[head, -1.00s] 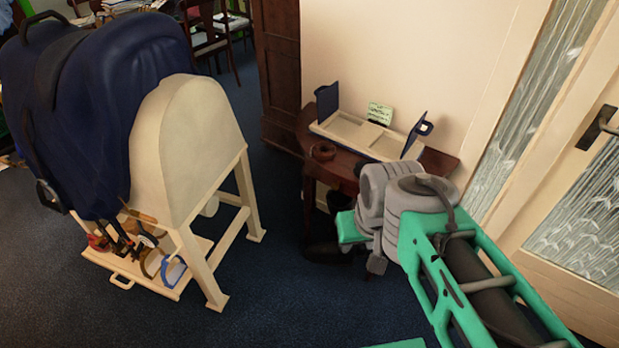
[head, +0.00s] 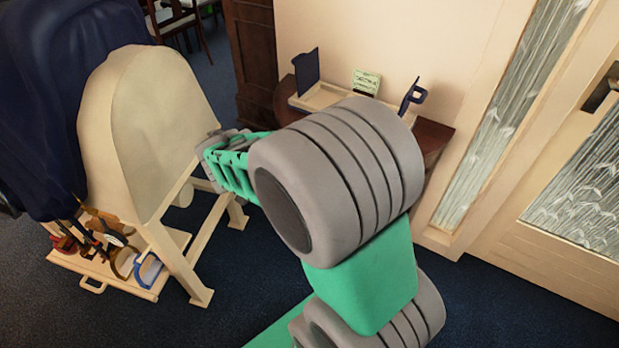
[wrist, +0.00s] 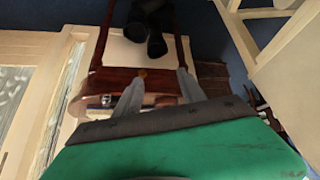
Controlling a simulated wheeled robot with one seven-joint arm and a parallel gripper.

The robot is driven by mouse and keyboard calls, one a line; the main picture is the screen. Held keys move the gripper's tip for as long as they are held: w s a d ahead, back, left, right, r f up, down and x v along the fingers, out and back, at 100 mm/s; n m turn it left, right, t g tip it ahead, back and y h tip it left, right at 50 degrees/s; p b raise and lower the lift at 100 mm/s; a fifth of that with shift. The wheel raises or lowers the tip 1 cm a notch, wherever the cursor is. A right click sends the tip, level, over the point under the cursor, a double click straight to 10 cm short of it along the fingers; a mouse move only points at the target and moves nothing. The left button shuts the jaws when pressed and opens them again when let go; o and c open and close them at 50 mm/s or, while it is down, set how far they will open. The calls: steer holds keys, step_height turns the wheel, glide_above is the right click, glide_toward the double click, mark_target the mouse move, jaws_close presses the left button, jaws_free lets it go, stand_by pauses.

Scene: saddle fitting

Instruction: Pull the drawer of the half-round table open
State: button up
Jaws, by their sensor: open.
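The half-round table (head: 435,138) is dark brown and stands against the wall in the head view, mostly hidden behind my arm. In the wrist view, which looks upside down, its reddish-brown drawer front (wrist: 115,78) spans between two legs. A small brass knob (wrist: 142,74) sits on it. I see no clear gap around the drawer front. My gripper (wrist: 160,74) is open and empty, with its two grey fingers pointing at the front. The knob appears between the fingertips, nearer the left one; whether they reach it I cannot tell. In the head view the fingertips are not clear.
A cream tray with blue end pieces (head: 305,68) and a small green card (head: 366,82) stand on the table. A black object (wrist: 150,25) is beyond the drawer front, between the legs. The cream saddle stand (head: 150,130) is at left, a glazed door (head: 590,190) at right.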

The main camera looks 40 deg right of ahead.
steer(key=w+d+f+m+h+b, duration=0.2)
steer(key=d+f+h, duration=0.1)
steer(key=d+f, duration=0.4)
steer(key=w+d+f+m+h+b, duration=0.2)
steer(key=d+f, duration=0.6)
steer(key=d, duration=0.4)
steer(key=shift+w+d+f+t+h+b, duration=0.15)
steer(key=shift+w+t+h+b, duration=0.25)
steer(key=shift+w+h, duration=0.4)
steer(key=shift+s, duration=0.15)
jaws_close()
